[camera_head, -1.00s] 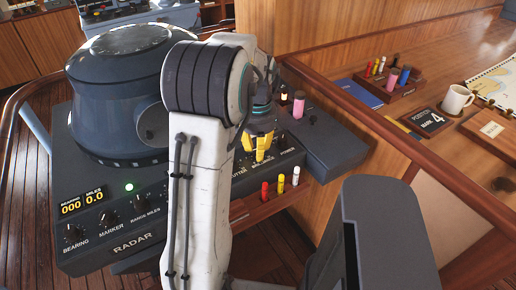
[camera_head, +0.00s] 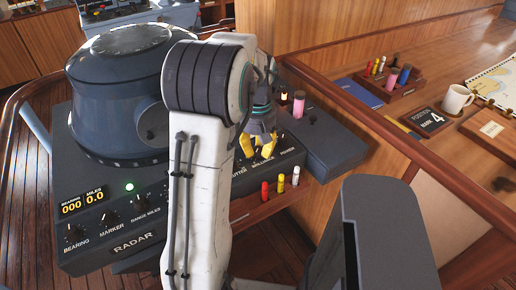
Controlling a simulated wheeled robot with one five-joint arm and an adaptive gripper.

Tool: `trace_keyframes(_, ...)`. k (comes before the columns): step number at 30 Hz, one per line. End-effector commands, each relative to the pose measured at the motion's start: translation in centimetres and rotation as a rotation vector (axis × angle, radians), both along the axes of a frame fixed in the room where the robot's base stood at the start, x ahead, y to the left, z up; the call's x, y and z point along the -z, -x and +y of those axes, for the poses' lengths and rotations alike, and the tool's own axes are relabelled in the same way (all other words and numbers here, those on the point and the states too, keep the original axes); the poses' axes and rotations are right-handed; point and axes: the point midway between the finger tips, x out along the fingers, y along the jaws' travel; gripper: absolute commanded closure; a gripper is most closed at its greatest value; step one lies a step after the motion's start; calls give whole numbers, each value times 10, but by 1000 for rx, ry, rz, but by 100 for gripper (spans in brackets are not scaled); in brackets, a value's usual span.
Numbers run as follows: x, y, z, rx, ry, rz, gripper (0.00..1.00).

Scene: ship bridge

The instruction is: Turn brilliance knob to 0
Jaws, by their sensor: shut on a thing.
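The radar console (camera_head: 130,248) has a sloping dark front panel, with labels for clutter, brilliance and power towards its right end. My gripper (camera_head: 257,147), with yellow fingertips, points down at the brilliance place on the panel. Its fingers are shut on the brilliance knob, one on the left and one on the right. The knob is mostly hidden between the fingers, and I cannot read its pointer or scale. My white arm covers the panel's middle.
A wooden rack with red, yellow and white markers (camera_head: 281,183) sits just below the panel. A pink cylinder (camera_head: 299,104) stands behind the gripper.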

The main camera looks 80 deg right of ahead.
Motion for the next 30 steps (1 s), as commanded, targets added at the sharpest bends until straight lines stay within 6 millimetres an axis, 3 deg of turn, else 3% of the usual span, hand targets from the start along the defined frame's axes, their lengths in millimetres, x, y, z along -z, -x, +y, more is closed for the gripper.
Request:
trace_keyframes(23, 3, 0, 2, -101, -10, -2, 100)
trace_keyframes(24, 3, 0, 2, -101, -10, -2, 73)
trace_keyframes(30, 2, 0, 1, -100, -6, -1, 55)
